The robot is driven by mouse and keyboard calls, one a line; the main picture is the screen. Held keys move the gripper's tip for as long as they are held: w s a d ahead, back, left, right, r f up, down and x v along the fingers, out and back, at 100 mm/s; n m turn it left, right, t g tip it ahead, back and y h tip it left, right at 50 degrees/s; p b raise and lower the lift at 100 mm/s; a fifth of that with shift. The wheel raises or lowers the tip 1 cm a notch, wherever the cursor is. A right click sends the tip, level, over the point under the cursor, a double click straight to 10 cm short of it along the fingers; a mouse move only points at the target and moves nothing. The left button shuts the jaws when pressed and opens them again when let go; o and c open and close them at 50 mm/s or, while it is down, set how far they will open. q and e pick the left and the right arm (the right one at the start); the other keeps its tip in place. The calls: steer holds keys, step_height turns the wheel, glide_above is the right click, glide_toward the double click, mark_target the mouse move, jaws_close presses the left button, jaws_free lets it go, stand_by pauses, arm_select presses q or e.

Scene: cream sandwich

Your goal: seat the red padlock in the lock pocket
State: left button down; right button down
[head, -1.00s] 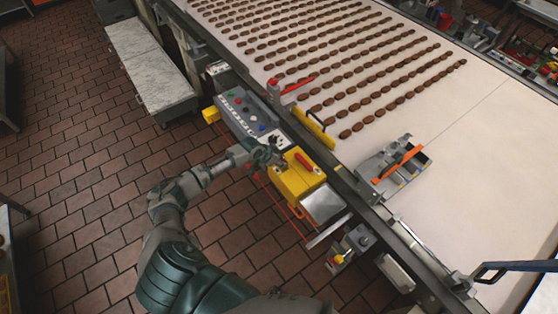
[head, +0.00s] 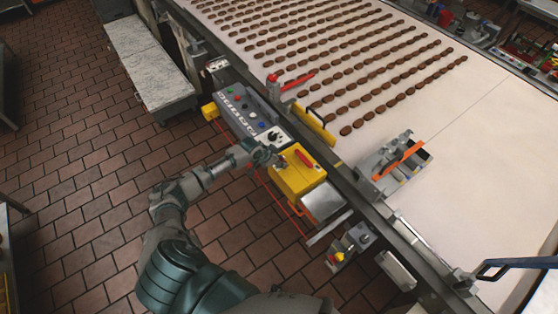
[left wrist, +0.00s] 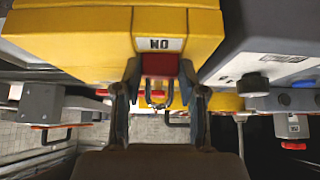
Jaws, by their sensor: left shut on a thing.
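My left gripper (head: 276,159) is at the left edge of the yellow box (head: 291,183) in the head view. In the left wrist view its two fingers (left wrist: 160,92) are shut on the red padlock (left wrist: 160,66), one finger on each side. The padlock's metal shackle (left wrist: 158,99) points away from the yellow box (left wrist: 70,30). The red body lies just below the box's black-lettered white label (left wrist: 160,44) in that view. I cannot tell whether it touches the box. The gripper hides the padlock in the head view. I cannot make out the lock pocket. My right gripper is not in view.
A grey control panel (head: 240,108) with buttons adjoins the yellow box. A red handle (head: 304,158) lies on the box's top. A pale conveyor (head: 440,130) with rows of brown biscuits and a grey tray (head: 365,170) is beyond. Tiled floor (head: 90,180) is free at left.

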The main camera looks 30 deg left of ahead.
arm_select(q)
steer(key=shift+f, duration=0.25)
steer(key=c, duration=0.6)
jaws_free()
steer(key=v, duration=1.1)
steer(key=shift+s+a+r, duration=0.2)
steer(key=shift+r, duration=0.1)
